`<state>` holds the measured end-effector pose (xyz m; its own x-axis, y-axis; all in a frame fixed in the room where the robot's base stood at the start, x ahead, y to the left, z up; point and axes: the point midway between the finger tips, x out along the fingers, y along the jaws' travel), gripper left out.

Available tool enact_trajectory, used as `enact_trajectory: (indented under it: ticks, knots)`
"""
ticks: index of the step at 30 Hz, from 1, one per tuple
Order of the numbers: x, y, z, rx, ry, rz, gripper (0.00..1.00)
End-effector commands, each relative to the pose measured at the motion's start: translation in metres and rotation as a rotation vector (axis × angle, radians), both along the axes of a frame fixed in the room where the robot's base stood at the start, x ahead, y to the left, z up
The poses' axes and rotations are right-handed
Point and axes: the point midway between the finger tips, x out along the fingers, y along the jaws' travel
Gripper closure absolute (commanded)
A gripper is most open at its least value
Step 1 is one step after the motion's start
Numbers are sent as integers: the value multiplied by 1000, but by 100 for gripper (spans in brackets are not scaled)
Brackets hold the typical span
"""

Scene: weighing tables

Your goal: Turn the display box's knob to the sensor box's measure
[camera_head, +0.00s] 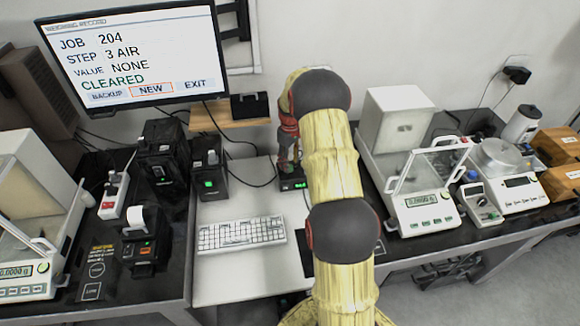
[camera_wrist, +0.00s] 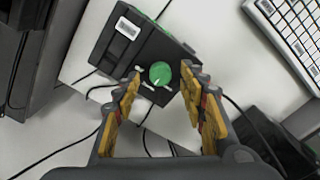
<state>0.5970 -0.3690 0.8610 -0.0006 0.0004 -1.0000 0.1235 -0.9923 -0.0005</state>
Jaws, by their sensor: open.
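The wrist view shows a black box with a white label (camera_wrist: 128,28) and a round green knob (camera_wrist: 160,74) carrying a small white pointer mark. My gripper (camera_wrist: 161,76) is open, with one yellow-padded finger on each side of the knob. No contact between fingers and knob is visible. In the head view my gripper (camera_head: 288,158) is low over a small black box (camera_head: 293,184) with a green readout, partly hidden by my arm. Another black box (camera_head: 211,182) with a green readout stands left of it. The readouts are too small to read, and I cannot tell which is the sensor box.
A keyboard (camera_head: 241,234) lies on the white table in front of the boxes. A monitor (camera_head: 135,55) stands behind left. Balances stand at left (camera_head: 30,225) and right (camera_head: 405,175). A cable (camera_head: 245,180) runs between the boxes. A black printer (camera_head: 145,240) stands at left.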

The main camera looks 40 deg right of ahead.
Motion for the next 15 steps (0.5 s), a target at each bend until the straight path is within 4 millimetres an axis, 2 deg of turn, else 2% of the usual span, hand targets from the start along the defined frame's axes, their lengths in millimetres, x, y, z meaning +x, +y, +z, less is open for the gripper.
enact_trajectory:
  ticks: [1,4,12,15]
  knots:
    - [0,0,-9,1,1,0,58]
    - [0,0,-17,0,0,0,58]
    - [0,0,-19,0,-1,-1,58]
    - [0,0,-19,0,0,-1,63]
